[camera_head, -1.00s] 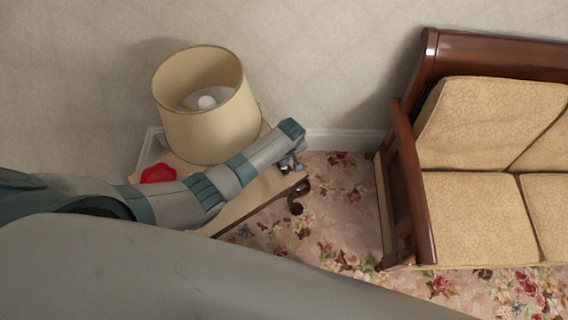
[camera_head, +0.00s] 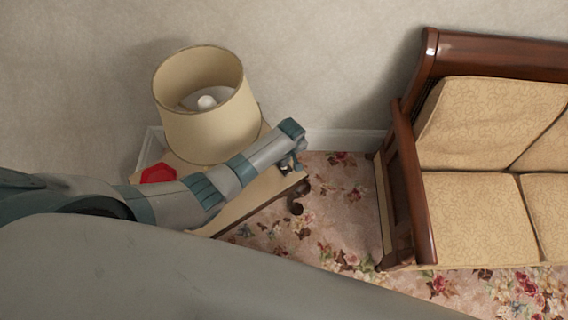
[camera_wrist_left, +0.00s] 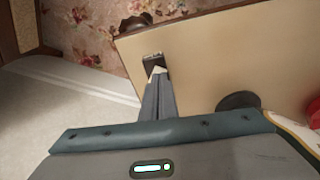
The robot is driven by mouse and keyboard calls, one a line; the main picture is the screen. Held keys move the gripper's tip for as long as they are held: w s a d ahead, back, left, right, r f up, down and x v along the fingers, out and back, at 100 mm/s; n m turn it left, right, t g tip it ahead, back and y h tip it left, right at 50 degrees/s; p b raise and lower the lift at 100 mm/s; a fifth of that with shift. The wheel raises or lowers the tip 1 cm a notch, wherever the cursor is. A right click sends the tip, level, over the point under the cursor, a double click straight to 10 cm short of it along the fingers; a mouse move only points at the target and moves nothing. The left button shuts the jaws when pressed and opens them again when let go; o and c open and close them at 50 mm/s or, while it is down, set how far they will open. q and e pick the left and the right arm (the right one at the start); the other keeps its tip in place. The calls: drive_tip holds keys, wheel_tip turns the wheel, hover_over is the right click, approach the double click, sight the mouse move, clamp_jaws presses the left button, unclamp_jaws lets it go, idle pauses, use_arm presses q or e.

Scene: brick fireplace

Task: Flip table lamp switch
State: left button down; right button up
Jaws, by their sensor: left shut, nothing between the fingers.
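The table lamp (camera_head: 208,128) has a cream shade and a pale bulb that shows no clear glow. It stands on a small side table (camera_head: 262,195). My left arm reaches across in front of the lamp, and my left gripper (camera_head: 290,164) is by the table's right end. In the left wrist view the shut, empty left gripper (camera_wrist_left: 157,73) points at a small dark box, which looks like the switch (camera_wrist_left: 153,58), on the tabletop. Its tips are at or just above the box; I cannot tell if they touch. A dark round piece, perhaps the lamp's base (camera_wrist_left: 238,100), is to the right.
A red object (camera_head: 158,174) lies on the table's left part. A wooden sofa (camera_head: 480,210) with cream cushions stands to the right. Flowered carpet (camera_head: 335,220) lies open between table and sofa. The wall (camera_head: 320,60) is close behind the table.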

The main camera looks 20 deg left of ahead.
idle(0.4)
use_arm(q)
drive_tip(key=shift+f, duration=0.3)
idle(0.4)
